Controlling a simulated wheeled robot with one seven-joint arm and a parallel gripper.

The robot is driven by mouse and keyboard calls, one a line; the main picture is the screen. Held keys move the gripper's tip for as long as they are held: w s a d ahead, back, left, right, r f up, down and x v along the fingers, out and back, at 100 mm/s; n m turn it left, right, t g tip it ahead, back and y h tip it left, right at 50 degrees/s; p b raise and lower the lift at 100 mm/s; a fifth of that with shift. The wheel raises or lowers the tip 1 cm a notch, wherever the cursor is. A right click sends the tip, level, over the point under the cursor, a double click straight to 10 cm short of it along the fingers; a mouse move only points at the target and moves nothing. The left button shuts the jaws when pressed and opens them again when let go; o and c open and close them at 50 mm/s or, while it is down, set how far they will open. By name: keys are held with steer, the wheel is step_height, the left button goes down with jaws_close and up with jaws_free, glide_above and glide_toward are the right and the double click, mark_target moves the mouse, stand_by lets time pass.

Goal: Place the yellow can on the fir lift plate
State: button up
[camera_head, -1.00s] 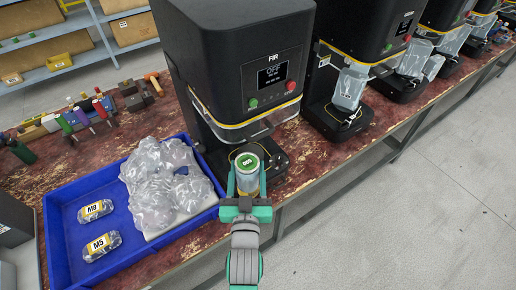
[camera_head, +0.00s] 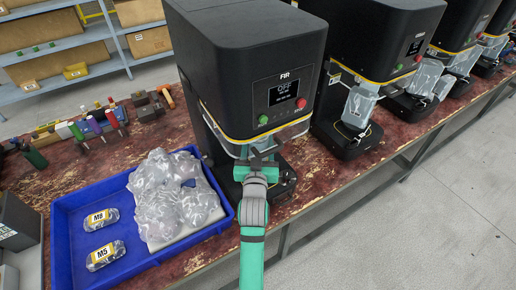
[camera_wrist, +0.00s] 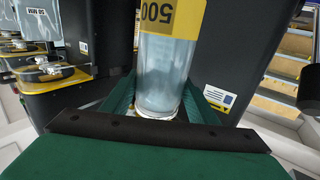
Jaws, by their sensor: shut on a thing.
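The can (camera_wrist: 163,80) is clear and pale with a yellow label marked 500, and stands roughly upright between my fingers in the wrist view. My gripper (camera_head: 262,155) is shut on it, at the front opening of the FIR machine (camera_head: 285,85). In the head view my gripper and the machine's head hide the can. The black base (camera_head: 286,182) of the FIR machine shows right of my gripper. Its lift plate is mostly hidden behind my gripper, so I cannot tell whether the can touches it.
A blue tray (camera_head: 62,225) on the left holds clear plastic bags and two packets labelled M8 (camera_head: 101,219) and M5 (camera_head: 105,255). More black machines line the bench to the right. Tools lie on the bench at the back left.

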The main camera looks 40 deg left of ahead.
steer(key=shift+w+a+f, duration=0.1)
steer(key=shift+f, duration=0.75)
steer(key=shift+w+a+f, duration=0.1)
steer(key=shift+f, duration=0.75)
steer(key=shift+w+d, duration=0.1)
steer(key=o, duration=1.5)
steer(key=shift+s+f, duration=0.15)
steer(key=shift+s, duration=0.05)
steer(key=shift+w, duration=0.1)
steer(key=v, duration=1.2)
